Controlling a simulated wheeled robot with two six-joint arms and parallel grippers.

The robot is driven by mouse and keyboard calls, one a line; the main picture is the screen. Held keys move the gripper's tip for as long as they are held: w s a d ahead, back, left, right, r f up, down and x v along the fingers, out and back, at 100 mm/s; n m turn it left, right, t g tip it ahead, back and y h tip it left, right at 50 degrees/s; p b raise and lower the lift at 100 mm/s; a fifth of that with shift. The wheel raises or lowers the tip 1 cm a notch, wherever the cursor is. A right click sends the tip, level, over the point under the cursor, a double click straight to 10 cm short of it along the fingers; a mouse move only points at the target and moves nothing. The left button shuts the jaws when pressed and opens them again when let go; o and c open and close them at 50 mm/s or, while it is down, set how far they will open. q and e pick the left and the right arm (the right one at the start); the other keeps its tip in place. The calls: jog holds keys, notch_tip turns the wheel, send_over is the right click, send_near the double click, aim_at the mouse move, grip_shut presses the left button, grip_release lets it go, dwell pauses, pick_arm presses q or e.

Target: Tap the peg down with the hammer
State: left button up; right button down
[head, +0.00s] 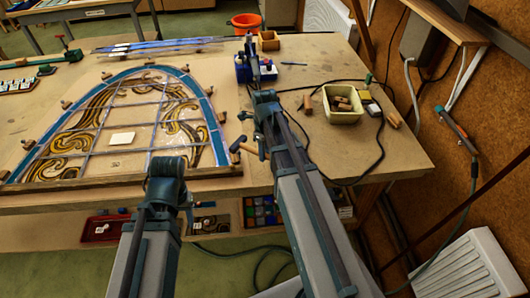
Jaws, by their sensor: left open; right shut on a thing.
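The leaded panel (122,125), an arch with blue edging and amber scrolls, lies on the table. Several small brown wooden pegs, such as one by the right edge (221,117), stand around its outline; I cannot tell which one sits higher. My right gripper (261,146) is partly hidden by its arm, just right of the panel's lower right corner. It is shut on what looks like the hammer (239,144), a small dark and brown tool. My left gripper (188,213) is open, low in front of the table's front edge, mostly hidden behind its arm.
A pale bin with wooden blocks (343,117) and a black cable lie on the right of the table. A blue machine (256,70) stands at the back. An orange bucket (246,22) is behind the table. A red tray (104,229) is on the shelf below.

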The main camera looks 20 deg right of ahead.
jog(key=shift+r, duration=0.1)
notch_tip(320, 180, up, 5)
jog(key=p, duration=0.5)
jog(key=shift+r, duration=0.1)
dwell(0.6)
